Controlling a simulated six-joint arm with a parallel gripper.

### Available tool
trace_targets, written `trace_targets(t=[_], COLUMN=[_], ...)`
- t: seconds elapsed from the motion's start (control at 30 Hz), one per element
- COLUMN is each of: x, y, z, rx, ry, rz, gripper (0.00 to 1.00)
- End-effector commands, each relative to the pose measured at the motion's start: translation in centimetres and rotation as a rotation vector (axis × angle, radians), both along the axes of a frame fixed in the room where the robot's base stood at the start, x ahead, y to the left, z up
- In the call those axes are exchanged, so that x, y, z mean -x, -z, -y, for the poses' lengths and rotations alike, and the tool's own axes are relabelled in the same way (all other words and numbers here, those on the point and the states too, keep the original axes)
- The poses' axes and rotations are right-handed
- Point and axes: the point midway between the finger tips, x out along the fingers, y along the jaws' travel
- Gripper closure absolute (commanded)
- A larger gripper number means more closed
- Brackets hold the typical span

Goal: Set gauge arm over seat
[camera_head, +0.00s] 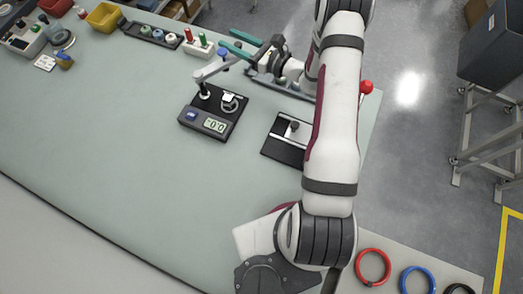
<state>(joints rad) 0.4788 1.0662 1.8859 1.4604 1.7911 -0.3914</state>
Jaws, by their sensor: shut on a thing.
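The gauge (212,112) is a dark block with a lit display and a blue button, on the green table. A post at its back left carries the pale gauge arm (212,70), which reaches up and right. The arm has a blue knob (222,53). The round seat (230,104) lies on the gauge's top right, with a small white piece beside it; the arm points away behind it. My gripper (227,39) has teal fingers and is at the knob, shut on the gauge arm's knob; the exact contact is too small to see.
A dark fixture (287,140) with a pale plate stands right of the gauge. A dark tray (152,34) and a white rack (198,44) with red and green pegs stand behind. A yellow bin (104,17) is at back left.

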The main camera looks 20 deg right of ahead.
Motion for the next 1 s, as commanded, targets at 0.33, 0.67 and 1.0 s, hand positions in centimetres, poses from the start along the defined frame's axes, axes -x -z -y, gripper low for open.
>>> trace_targets(t=[0.33, 0.67, 1.0], x=[-2.8, 2.2, 5.4], y=[0.1, 0.0, -3.3], z=[-0.8, 7.1, 6.7], rx=[-0.004, -0.005, 0.117], ry=[-0.372, -0.37, -0.516], rz=[-0.005, -0.002, -0.024], gripper=[0.61, 0.61, 0.61])
